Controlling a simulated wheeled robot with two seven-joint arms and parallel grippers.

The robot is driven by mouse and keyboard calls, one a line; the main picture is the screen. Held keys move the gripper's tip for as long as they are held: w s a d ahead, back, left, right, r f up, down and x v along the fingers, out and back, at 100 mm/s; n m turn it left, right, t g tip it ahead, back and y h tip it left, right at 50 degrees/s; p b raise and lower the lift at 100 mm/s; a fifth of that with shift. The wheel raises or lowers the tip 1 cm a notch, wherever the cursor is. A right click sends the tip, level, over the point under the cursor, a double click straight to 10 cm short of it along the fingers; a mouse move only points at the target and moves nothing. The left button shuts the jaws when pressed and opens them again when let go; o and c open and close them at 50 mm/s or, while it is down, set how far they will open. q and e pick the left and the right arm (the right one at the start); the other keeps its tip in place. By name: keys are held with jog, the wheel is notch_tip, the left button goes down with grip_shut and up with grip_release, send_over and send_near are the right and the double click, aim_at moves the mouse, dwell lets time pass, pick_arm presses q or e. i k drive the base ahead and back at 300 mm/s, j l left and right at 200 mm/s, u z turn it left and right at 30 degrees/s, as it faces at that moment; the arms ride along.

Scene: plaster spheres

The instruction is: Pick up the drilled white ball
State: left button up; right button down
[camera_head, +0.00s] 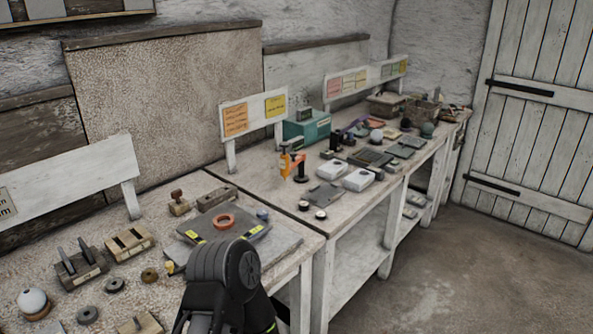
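A second, smaller-looking white ball (376,135) lies among tools on the far bench. I cannot tell at this size which ball has a drilled hole. A black, rounded part of one of my arms rises at the bottom middle, in front of the near bench's edge. No gripper fingers show, so neither gripper is in view.
The near bench (160,225) holds wooden blocks, dark discs and a dark board (262,242) with an orange ring (224,221). The far bench carries a teal box (307,129), an orange tool (290,163) and white boxes (332,169). Open floor (440,270) lies right, before a white plank door (540,120).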

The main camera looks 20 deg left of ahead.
aim_at(32, 299)
jog(key=u, duration=2.55)
